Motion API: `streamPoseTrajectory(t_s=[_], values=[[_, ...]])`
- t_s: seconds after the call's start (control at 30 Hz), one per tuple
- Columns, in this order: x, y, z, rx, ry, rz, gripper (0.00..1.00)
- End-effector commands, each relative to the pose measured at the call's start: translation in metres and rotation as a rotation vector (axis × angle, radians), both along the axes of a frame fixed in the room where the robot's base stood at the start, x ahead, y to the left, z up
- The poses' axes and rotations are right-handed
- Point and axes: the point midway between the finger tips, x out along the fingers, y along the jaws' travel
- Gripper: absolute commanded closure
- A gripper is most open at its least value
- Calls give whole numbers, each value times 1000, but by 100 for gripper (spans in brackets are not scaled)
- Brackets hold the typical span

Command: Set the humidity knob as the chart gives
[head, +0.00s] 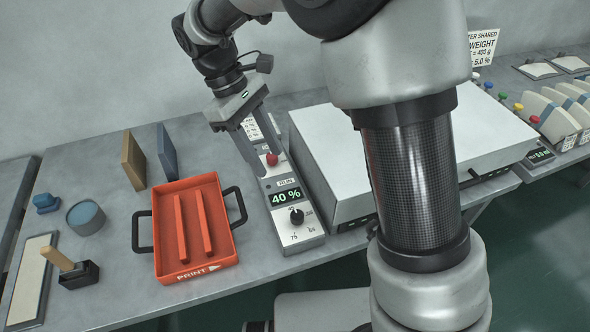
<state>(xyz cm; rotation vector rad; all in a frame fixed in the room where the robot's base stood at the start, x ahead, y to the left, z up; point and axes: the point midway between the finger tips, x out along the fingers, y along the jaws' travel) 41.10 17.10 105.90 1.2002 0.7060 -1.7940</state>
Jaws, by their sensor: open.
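The humidity panel (299,235) stands on the table with its display (285,196) reading 40 %. The black humidity knob (297,216) sits below the display, with small scale marks around it, including 75 at lower left; other marks are too small to read surely. A red button (272,159) is above the display, near the RUN label. A white printed card (252,128), possibly the chart, is partly hidden by my gripper and unreadable. My gripper (257,152) is open, above and behind the knob near the red button, apart from the knob.
A red tray (221,254) with two bars inside and black handles stands left of the panel. A large white-topped machine (340,150) is close on the right. Upright boards (133,161), a blue-grey round pot (86,217) and a wooden-handled stamp (76,272) are farther left.

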Motion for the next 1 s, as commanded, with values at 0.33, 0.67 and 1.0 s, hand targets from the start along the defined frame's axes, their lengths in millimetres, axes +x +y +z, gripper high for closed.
streamPoseTrajectory(t_s=[0.33, 0.67, 1.0], values=[[-10, -17, -49, -4, 7, 3, 56], [-24, -42, -116, -3, 6, 2, 56], [-32, -57, -157, -1, 4, 2, 56]])
